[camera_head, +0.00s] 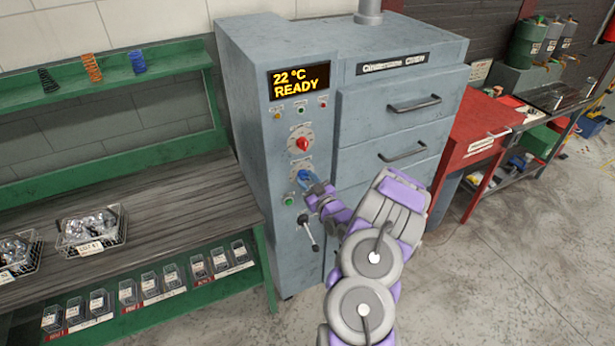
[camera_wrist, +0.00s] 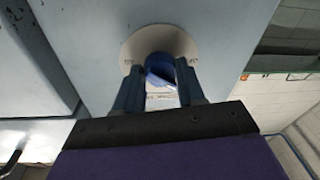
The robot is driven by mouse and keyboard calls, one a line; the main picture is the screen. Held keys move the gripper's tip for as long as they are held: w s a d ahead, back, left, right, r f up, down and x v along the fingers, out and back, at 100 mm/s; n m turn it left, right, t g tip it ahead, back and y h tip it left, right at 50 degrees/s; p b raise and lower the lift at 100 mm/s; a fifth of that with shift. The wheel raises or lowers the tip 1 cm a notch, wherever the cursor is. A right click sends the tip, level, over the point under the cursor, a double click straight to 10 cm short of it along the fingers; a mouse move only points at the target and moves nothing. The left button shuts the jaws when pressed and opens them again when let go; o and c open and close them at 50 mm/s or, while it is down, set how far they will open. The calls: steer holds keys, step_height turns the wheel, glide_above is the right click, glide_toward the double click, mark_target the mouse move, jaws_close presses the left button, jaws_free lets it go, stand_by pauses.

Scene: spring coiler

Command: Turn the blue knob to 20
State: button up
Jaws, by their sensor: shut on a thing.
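The blue knob (camera_head: 303,176) sits on a round pale dial on the front of the grey oven cabinet (camera_head: 262,226), below a red knob (camera_head: 302,144) on a similar dial. My gripper (camera_head: 308,183) reaches it from the right and front. In the wrist view the blue knob (camera_wrist: 160,68) lies between the two fingers of my gripper (camera_wrist: 162,88), which are shut on it. The fingers hide part of the dial (camera_wrist: 130,48). Small dial marks show at its sides, but the knob's setting cannot be read.
The display (camera_head: 298,81) reads 22 °C READY. A green button (camera_head: 289,201) and a lever (camera_head: 308,236) are close below the blue knob. Oven drawers with handles (camera_head: 415,104) are to the right. A green workbench (camera_head: 120,215) with wire baskets stands left.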

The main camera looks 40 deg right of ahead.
steer(key=m+p, duration=0.1)
steer(key=m, duration=0.5)
steer(key=shift+a+f+h+p, duration=0.1)
steer(key=shift+h+p, duration=0.2)
steer(key=shift+p, duration=0.1)
steer(key=m+h, duration=0.1)
steer(key=m, duration=0.5)
steer(key=o, duration=1)
steer(key=shift+d, duration=0.2)
steer(key=shift+o, duration=0.2)
steer(key=shift+a, duration=0.1)
steer(key=p+v, duration=0.2)
steer(key=v, duration=1.5)
steer(key=shift+s, duration=0.15)
